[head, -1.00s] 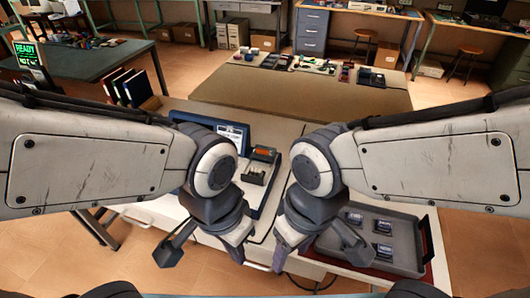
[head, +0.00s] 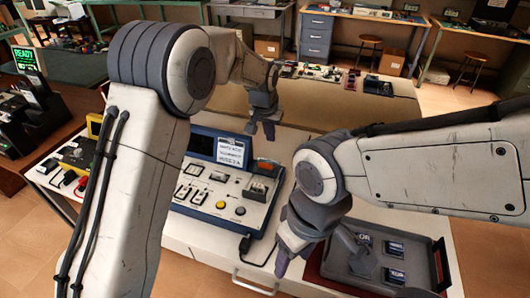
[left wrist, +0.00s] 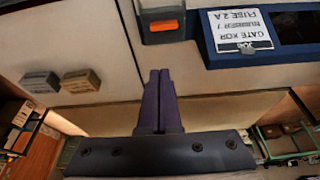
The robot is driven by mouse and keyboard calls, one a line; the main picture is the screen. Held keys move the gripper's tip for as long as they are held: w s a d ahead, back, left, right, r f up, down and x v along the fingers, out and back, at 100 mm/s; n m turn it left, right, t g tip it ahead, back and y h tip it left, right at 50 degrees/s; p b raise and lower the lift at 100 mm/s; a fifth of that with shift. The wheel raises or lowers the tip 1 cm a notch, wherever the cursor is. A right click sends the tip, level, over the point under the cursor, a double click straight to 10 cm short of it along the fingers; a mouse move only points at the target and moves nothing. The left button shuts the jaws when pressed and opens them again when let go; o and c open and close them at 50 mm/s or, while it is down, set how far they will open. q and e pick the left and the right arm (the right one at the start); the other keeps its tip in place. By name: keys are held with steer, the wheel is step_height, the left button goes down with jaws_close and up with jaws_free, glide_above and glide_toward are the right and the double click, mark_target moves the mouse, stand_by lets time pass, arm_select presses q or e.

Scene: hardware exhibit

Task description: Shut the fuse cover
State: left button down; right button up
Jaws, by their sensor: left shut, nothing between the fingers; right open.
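The fuse holder (head: 258,188) sits at the right end of a grey and blue console (head: 205,212). Its dark fuse cover (head: 267,168), with an orange patch, appears raised at the holder's back edge. The cover's orange and dark face (left wrist: 165,26) shows at the top of the left wrist view. My left gripper (head: 268,131) is shut and empty, just beyond and above the cover; its purple fingers (left wrist: 160,100) point towards it in the left wrist view, with a visible gap. My right gripper (head: 322,262) is open and empty, in front of the console's right side.
The console's screen (head: 229,152) stands behind its buttons, left of the cover; a label card (left wrist: 240,30) shows in the left wrist view. A grey tray (head: 433,262) with several dark modules lies at right. A brown table (head: 330,112) with small parts stands beyond.

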arm_select(q)
steer(key=w, duration=0.1)
steer(key=p, duration=0.3)
glide_toward(268, 161)
steer(key=w+f, duration=0.2)
steer(key=w+d+f, duration=0.1)
steer(key=w+f, duration=0.1)
steer(key=f, duration=0.1)
steer(key=shift+w+d+f, duration=0.2)
steer(key=shift+w+f, duration=0.1)
steer(key=shift+w, duration=0.05)
steer(key=s, duration=0.1)
steer(key=s+a, duration=0.1)
steer(key=s, duration=0.1)
steer(key=shift+r+p, duration=0.2)
steer(key=shift+p, duration=0.15)
steer(key=shift+s+f, duration=0.1)
steer(key=shift+s, duration=0.35)
